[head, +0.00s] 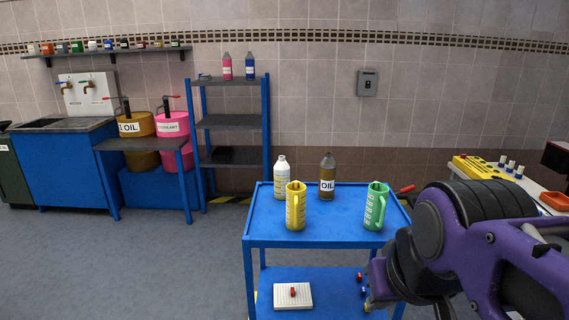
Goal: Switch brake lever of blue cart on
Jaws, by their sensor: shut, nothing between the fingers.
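The blue cart (262,230) stands in the middle of the head view, with an upper and a lower shelf. A lever with a red handle (405,189) shows at the cart's right rear corner, tilted up to the right. It looks like the brake lever, but its base is partly hidden and I cannot tell whether it is on or off. My purple and black arm fills the right foreground and covers the cart's right front part. My gripper's fingers cannot be made out behind the arm.
On the cart's top stand a white bottle (281,178), a brown oil bottle (327,177), a yellow jug (296,207) and a green jug (376,208). A white block (293,298) lies on the lower shelf. A cluttered table (527,185) is at right. Floor at left is clear.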

